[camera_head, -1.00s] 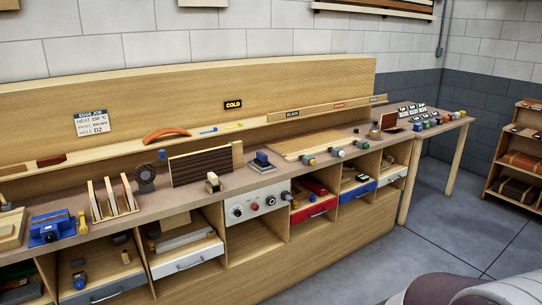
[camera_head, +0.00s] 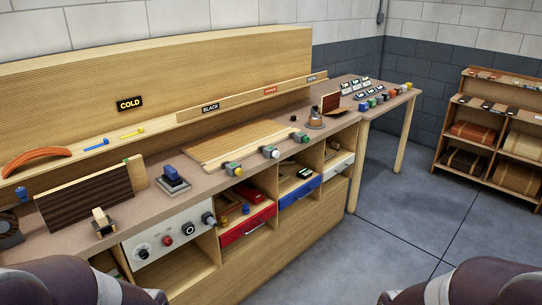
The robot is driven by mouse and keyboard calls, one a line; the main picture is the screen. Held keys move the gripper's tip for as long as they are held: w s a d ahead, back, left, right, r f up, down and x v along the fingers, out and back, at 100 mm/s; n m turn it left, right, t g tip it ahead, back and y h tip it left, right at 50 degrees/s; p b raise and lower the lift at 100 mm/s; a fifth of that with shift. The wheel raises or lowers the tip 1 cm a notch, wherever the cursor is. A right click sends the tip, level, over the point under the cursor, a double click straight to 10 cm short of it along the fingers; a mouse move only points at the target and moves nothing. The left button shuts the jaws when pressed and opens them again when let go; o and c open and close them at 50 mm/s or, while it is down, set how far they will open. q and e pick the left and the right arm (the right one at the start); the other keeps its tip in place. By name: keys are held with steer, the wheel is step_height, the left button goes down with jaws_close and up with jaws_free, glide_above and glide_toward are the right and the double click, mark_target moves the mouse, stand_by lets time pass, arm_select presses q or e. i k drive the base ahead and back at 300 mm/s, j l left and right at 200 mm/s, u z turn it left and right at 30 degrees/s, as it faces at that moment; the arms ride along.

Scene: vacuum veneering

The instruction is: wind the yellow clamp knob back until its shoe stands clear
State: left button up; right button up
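The yellow clamp knob (camera_head: 238,172) is on the nearest of 3 small clamps along the bench's front edge. Its grey-green clamp body (camera_head: 230,166) sits close to the pale wooden panel (camera_head: 235,145) lying on the bench. The shoe is too small to make out, and I cannot tell if it touches the panel. The other two clamps, one with a white knob (camera_head: 274,155) and one with a green knob (camera_head: 305,139), stand farther right along the same edge. Neither of my grippers is in view; only parts of my arms show at the bottom corners.
A dark veneered board (camera_head: 85,205), a tape dispenser (camera_head: 102,223) and a blue-handled tool (camera_head: 172,177) stand left of the clamps. A control panel (camera_head: 165,240) and a red drawer (camera_head: 245,230) are below. A shelf rack (camera_head: 490,135) stands right, with clear floor before it.

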mark_target(239, 172)
steer(key=i+l, duration=0.2)
steer(key=i, duration=0.2)
steer(key=i+l, duration=0.2)
steer(key=i, duration=0.25)
steer(key=i+l+z, duration=0.1)
steer(key=i+l, duration=0.15)
steer(key=i, duration=0.15)
steer(key=i+l, duration=0.15)
steer(key=i, duration=0.3)
